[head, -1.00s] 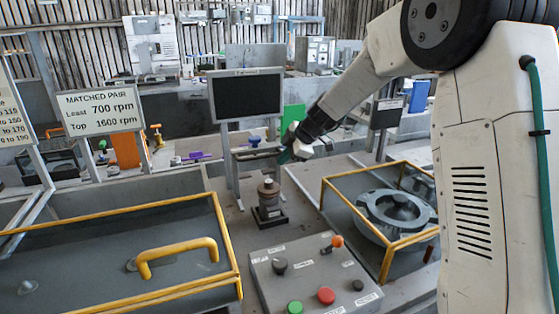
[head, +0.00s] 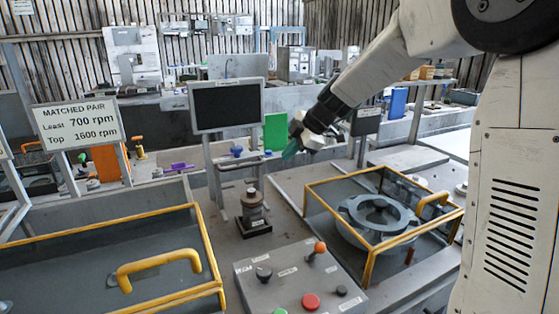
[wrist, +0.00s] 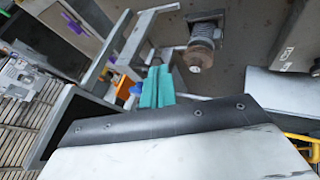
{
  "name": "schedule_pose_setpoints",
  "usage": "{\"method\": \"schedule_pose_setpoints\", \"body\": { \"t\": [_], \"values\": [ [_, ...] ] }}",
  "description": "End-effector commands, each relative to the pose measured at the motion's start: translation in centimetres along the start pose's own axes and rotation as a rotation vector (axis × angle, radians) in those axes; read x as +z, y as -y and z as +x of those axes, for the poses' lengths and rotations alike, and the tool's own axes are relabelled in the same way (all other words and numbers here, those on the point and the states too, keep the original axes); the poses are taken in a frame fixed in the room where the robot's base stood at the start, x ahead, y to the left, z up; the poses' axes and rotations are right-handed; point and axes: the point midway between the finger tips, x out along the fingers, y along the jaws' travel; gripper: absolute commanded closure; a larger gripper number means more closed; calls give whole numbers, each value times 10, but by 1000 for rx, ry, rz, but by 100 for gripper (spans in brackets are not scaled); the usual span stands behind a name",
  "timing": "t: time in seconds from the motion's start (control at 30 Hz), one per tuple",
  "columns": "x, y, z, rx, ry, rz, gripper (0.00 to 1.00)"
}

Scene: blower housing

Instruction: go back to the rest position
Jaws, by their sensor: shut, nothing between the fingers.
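My gripper (head: 291,150) hangs in the air at the upper middle of the head view, in front of the green panel and left of the yellow-framed guard. Its teal fingers (wrist: 157,88) also show in the wrist view. They are close together with nothing between them. My arm reaches to it from the upper right. The grey cylindrical unit (head: 253,207) on a dark base stands below and to the left of the gripper, apart from it.
A control panel (head: 290,280) with red and green buttons is at the front. A yellow-framed guard (head: 368,270) encloses a round housing (head: 378,218) at right. A yellow-handled lid (head: 75,265) is at left. A dark monitor (head: 227,107) and "MATCHED PAIR" sign (head: 78,122) stand behind.

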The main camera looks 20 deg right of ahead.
Motion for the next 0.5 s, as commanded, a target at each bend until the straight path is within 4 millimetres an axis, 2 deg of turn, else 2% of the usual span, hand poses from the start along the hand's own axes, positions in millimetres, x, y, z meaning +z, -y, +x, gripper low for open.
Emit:
{"method": "schedule_pose_setpoints", "body": {
  "t": [0.17,0.33,0.43,0.5],
  "values": [
    [0,0,-5,-1,0,13,100],
    [0,9,-3,-35,2,210,100],
    [6,40,2,-119,38,441,100],
    [4,68,-6,-171,84,612,100]
  ]
}}
